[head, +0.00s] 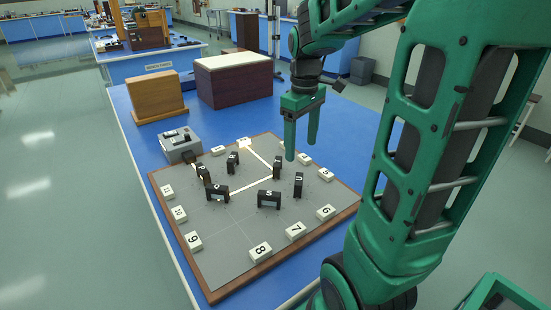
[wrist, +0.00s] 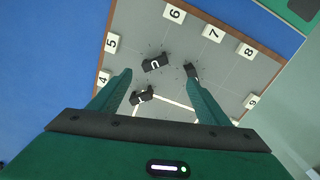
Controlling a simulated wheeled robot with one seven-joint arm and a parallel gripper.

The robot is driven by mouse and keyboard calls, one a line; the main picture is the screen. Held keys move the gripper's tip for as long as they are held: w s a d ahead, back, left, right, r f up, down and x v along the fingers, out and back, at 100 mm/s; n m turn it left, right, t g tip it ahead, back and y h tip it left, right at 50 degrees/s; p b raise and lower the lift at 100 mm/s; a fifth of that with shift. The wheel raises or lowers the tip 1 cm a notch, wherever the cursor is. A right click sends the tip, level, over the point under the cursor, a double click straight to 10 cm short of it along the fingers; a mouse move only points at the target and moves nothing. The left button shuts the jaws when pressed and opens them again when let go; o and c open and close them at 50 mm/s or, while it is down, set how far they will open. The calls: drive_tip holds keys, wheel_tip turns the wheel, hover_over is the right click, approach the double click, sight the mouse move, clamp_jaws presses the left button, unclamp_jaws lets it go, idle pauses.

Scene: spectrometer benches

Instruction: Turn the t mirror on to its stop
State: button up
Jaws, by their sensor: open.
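The t mirror (head: 277,168) is a small black block standing upright on the grey board, right of its middle; its letter is hard to read in the head view. It also shows in the wrist view (wrist: 142,97), low between my fingers. White beam lines meet at it. My gripper (head: 301,148) is open and empty, pointing down above the board's back right side, apart from the mirror. In the wrist view the two fingers (wrist: 158,76) spread on either side of the t mirror and the u mirror (wrist: 155,63). No stop can be made out.
The wood-rimmed board (head: 222,262) carries several other black mirrors, including the s mirror (head: 268,200) and u mirror (head: 298,185) close by. White numbered blocks such as 8 (head: 260,251) line its edges. A grey box (head: 181,146) and a dark chest (head: 235,83) stand behind.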

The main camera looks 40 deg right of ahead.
sight(277, 161)
drive_tip(key=w+d+f+n, duration=0.15)
drive_tip(key=w+n, duration=0.45)
drive_tip(key=w, duration=0.6)
drive_tip(key=f, duration=1.1)
drive_tip(key=shift+w+a, duration=0.1)
drive_tip(key=shift+a, duration=0.1)
drive_tip(key=shift+c, duration=0.3)
drive_tip(key=c, duration=1)
